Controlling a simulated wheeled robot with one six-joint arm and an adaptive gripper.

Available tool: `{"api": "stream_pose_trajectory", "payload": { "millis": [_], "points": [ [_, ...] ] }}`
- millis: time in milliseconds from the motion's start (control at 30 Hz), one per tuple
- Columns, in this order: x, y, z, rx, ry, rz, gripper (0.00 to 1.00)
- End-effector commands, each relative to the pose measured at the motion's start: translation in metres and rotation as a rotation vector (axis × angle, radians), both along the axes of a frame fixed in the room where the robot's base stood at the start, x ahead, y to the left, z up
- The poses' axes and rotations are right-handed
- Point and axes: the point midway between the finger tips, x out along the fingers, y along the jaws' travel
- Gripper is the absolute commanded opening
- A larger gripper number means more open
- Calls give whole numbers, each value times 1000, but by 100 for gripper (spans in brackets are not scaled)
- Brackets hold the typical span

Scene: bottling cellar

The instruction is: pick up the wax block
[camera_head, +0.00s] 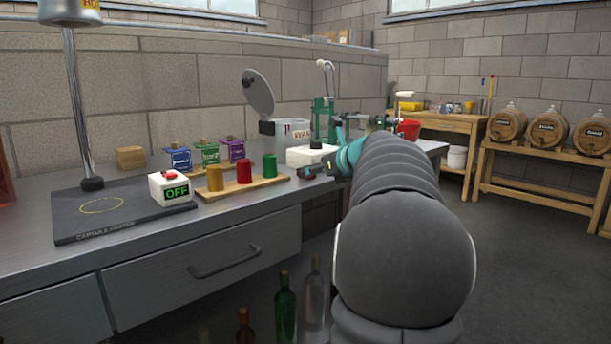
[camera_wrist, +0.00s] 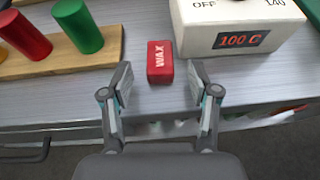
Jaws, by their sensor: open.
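The wax block is a small red block (camera_wrist: 160,66) marked "WAX", lying on the grey workbench in the wrist view. My gripper (camera_wrist: 160,80) is open, with one finger on each side of the block's near end; I cannot tell its height above the bench. The block is between and slightly beyond the fingertips, and neither finger visibly touches it. In the head view my gripper (camera_head: 322,170) is at the bench's front edge, partly hidden by my arm, and the block is not clearly visible there.
Right of the block stands a white control box (camera_wrist: 237,38) reading "100 C". To the left is a wooden board (camera_wrist: 112,52) with coloured cylinders. The bench's front edge is close below the fingers. A capsule heater plate (camera_head: 125,208) lies further left.

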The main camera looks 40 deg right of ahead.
Motion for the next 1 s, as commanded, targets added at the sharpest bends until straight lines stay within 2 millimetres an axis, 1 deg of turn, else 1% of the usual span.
{"api": "stream_pose_trajectory", "payload": {
  "millis": [33, 100, 333, 367, 400, 467, 500, 533, 567, 867, 1000],
  "points": [
    [7, 0, -3, 0, 0, 1, 60],
    [12, 0, -4, -1, 0, 0, 60],
    [13, 0, -5, 0, 0, -1, 60],
    [13, 0, -5, 0, 0, -1, 53],
    [13, 0, -5, 0, 0, -1, 43],
    [13, 0, -5, 0, 0, -1, 28],
    [12, 0, -5, 0, 0, -1, 18],
    [12, 0, -5, 0, 0, -1, 10],
    [12, 0, -5, 0, 0, -1, 7],
    [12, 0, -4, -1, 0, -1, 6],
    [13, 0, 0, -2, 0, 0, 6]
  ]
}}
